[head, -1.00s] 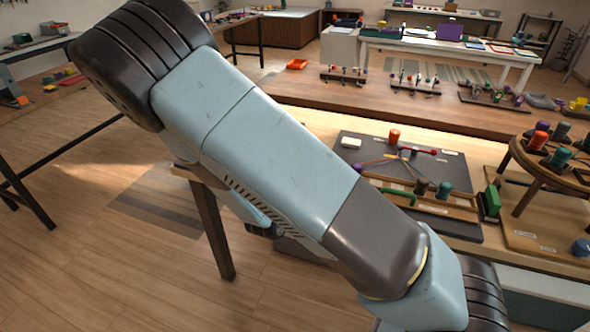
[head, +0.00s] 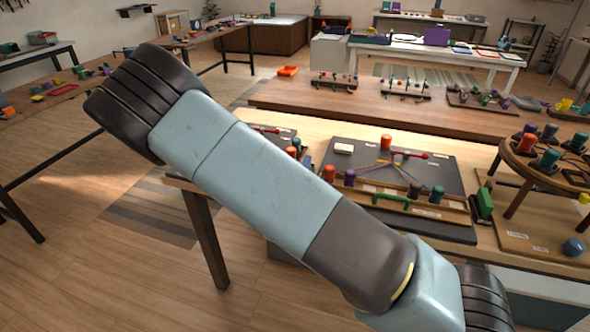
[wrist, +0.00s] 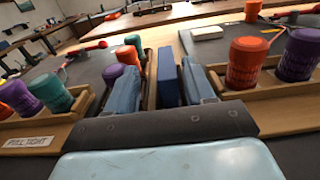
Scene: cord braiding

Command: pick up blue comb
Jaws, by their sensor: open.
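In the wrist view, my gripper (wrist: 161,76) is open, with one blue-grey finger at the left and one at the right. Between the fingers stands a narrow darker blue piece (wrist: 170,78), which looks like the blue comb seen end-on. It appears nearer the right finger, and I cannot tell whether they touch. Its teeth do not show. In the head view my arm crosses the picture and my gripper is out of sight. I cannot make out the blue comb there.
Orange (wrist: 247,62) and purple (wrist: 299,55) spools stand in a wooden tray close to the right finger. Several spools (wrist: 52,93) stand at the left. In the head view a green comb (head: 391,198) lies by the dark mat (head: 430,172). A round wooden stand (head: 508,155) is at right.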

